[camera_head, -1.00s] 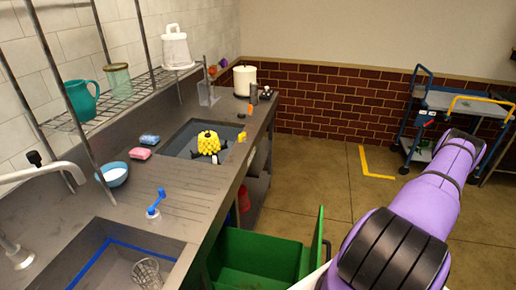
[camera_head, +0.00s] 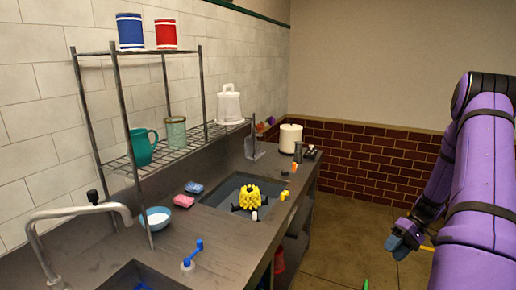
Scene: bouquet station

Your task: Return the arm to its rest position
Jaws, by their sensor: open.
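My purple arm rises along the right side of the camera_head view, bends at a dark joint near the top, and comes down again on the far side. My gripper (camera_head: 398,246) is at the lower end of that folded arm, to the right of the counter and above the floor. It is small in the picture and seen partly from the side, with bluish parts at its tip. It is open and I see nothing held in it. Part of the arm is cut off by the right and bottom edges.
A wire rack (camera_head: 205,133) holds a teal pitcher (camera_head: 142,147) and a white container (camera_head: 229,104).

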